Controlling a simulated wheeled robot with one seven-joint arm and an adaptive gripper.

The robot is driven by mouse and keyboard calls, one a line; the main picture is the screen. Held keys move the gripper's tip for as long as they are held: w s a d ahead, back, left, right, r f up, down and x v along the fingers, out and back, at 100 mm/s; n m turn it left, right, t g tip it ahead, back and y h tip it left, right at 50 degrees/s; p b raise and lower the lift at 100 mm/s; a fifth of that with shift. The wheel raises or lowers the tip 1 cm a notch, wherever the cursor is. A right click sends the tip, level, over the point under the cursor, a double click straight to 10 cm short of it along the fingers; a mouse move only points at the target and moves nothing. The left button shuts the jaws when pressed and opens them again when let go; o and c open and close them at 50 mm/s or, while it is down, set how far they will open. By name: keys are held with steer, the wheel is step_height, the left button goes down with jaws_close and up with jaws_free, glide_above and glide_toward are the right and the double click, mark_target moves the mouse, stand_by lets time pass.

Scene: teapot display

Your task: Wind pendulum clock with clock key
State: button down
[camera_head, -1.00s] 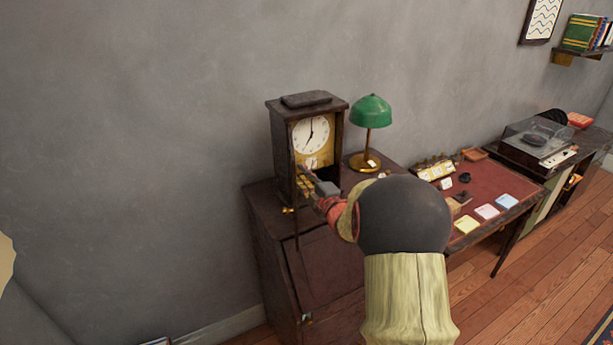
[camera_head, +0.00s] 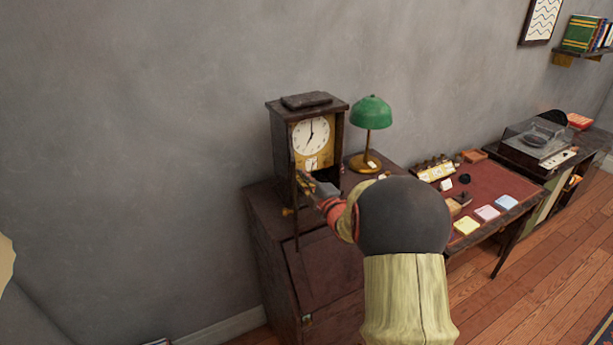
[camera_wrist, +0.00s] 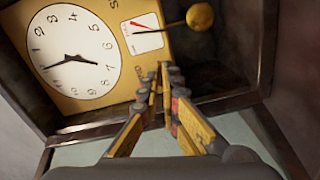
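The pendulum clock (camera_head: 283,148) stands upright on the dark cabinet, with its front open. Its white dial (camera_head: 311,135) on a gold plate also shows in the wrist view (camera_wrist: 73,52), tilted. The wrist view shows the round gold pendulum bob (camera_wrist: 200,17) on a thin rod, beside a small white gauge with a red needle (camera_wrist: 144,34). My gripper (camera_head: 304,181) is at the open front, below the dial. In the wrist view its yellow fingers (camera_wrist: 160,72) are drawn close together, tips against or just before the gold plate's lower edge. I cannot make out the clock key.
A green lamp (camera_head: 371,113) stands close to the right of the clock. A red-topped desk (camera_head: 487,184) with cards and small items is further right.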

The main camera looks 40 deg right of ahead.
steer(key=shift+r+m, duration=0.2)
steer(key=shift+m, duration=0.2)
steer(key=m+p, duration=0.1)
steer(key=m, duration=0.4)
steer(key=m+p, duration=0.1)
steer(key=m, duration=0.8)
steer(key=shift+d+r+m+p, duration=0.25)
steer(key=shift+r+m+p, duration=0.1)
steer(key=shift+m+p, duration=0.85)
steer(key=shift+m, duration=1.1)
steer(key=shift+f+m, duration=0.1)
steer(key=shift+m, duration=0.2)
steer(key=c, duration=2.1)
jaws_free()
steer(key=shift+f, duration=0.15)
steer(key=shift+o, duration=0.3)
